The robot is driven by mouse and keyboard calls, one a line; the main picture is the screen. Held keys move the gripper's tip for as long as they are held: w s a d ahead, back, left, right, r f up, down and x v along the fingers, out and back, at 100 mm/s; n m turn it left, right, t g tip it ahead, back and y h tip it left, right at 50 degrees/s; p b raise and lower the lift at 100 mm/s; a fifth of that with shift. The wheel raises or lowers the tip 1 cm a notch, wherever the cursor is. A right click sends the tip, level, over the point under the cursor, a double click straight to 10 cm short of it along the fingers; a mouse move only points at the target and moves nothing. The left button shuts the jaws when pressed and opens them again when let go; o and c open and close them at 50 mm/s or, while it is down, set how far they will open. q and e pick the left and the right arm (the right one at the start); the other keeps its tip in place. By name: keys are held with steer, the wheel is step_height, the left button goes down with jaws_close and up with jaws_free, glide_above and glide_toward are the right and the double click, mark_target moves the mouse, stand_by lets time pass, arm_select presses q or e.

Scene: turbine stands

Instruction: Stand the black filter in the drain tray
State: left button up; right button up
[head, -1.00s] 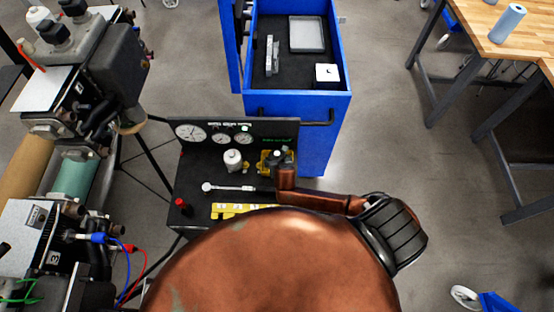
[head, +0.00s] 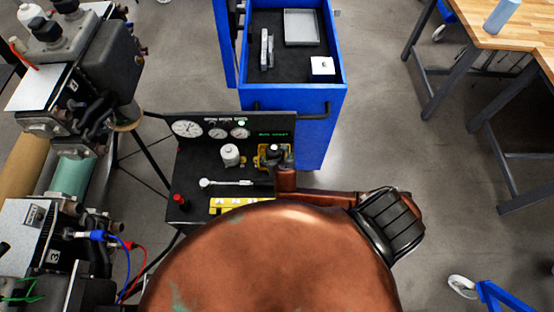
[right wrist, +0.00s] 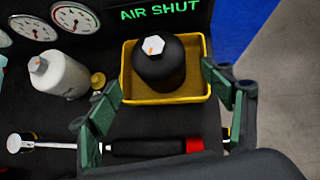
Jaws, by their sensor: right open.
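The black filter (right wrist: 158,66) stands upright inside the yellow drain tray (right wrist: 194,101), its pale hex top facing up. In the head view the black filter (head: 274,151) and the tray (head: 262,161) are partly hidden by my right arm. My right gripper (right wrist: 165,104) is open, its green fingers apart on the near side of the filter, with nothing held between them. In the head view the right gripper (head: 284,168) is small and dark at the tray's near edge. My left gripper is not in view.
A white filter (right wrist: 62,76) stands left of the tray, with a small brass piece (right wrist: 97,80) between. A ratchet (head: 237,185) lies in front. The gauge panel (head: 205,127) rises behind, reading AIR SHUT in the wrist view. A blue drawer cabinet (head: 315,130) stands beyond.

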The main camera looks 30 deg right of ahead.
steer(key=shift+v, duration=2.1)
